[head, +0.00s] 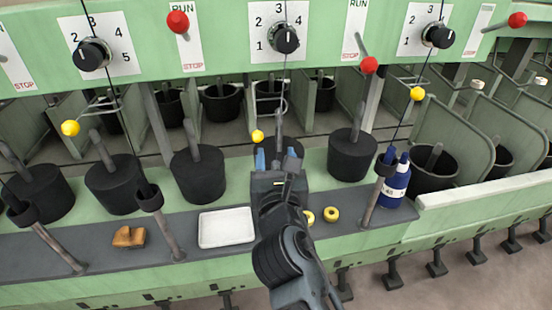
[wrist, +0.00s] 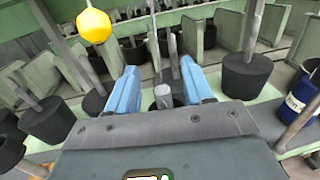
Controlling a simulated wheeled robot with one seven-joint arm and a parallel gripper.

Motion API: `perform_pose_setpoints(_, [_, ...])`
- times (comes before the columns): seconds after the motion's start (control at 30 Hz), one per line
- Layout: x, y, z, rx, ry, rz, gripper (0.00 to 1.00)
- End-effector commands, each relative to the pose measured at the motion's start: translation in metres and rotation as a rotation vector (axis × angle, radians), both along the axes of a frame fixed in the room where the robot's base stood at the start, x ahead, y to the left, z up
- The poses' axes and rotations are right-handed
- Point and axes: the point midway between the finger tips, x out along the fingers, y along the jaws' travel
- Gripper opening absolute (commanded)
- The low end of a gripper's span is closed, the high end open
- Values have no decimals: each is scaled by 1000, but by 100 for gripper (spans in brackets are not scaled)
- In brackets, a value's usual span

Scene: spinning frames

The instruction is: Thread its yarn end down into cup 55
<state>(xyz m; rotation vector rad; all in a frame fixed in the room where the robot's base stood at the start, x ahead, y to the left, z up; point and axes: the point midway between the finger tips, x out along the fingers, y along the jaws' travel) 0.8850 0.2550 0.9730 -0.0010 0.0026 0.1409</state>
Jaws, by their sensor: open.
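My gripper (head: 273,160) is open, with blue fingers pointing away over the green ledge. It also shows in the wrist view (wrist: 160,80). A thin dark yarn (head: 284,85) runs down from the panel toward my fingers. In the wrist view a thin strand (wrist: 154,45) drops between the fingers to a grey stalk top; whether it touches is unclear. A black cylinder (head: 297,147) with a stalk stands just beyond my fingers, partly hidden by them. Small black cups on slanted posts stand at the left (head: 22,212), middle (head: 149,197) and right (head: 385,165). I cannot read the number 55 on any.
Several black cylinders with stalks (head: 198,175) line the ledge. A white tray (head: 226,227), a brown block (head: 128,237), yellow rings (head: 331,214) and a blue labelled container (head: 394,182) sit along the front. Yellow balls on rods (head: 70,128) (wrist: 94,25) and red knobs (head: 369,65) stick out above.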

Motion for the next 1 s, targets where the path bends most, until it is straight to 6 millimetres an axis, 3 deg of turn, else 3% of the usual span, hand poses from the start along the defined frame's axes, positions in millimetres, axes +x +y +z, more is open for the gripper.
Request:
perform_pose_setpoints(0.17, [-15,-2,-1,0,2,1,51])
perform_pose_setpoints(0.53, [-69,-10,-1,-1,1,1,51])
perform_pose_setpoints(1.0, [-77,-11,0,0,0,0,51])
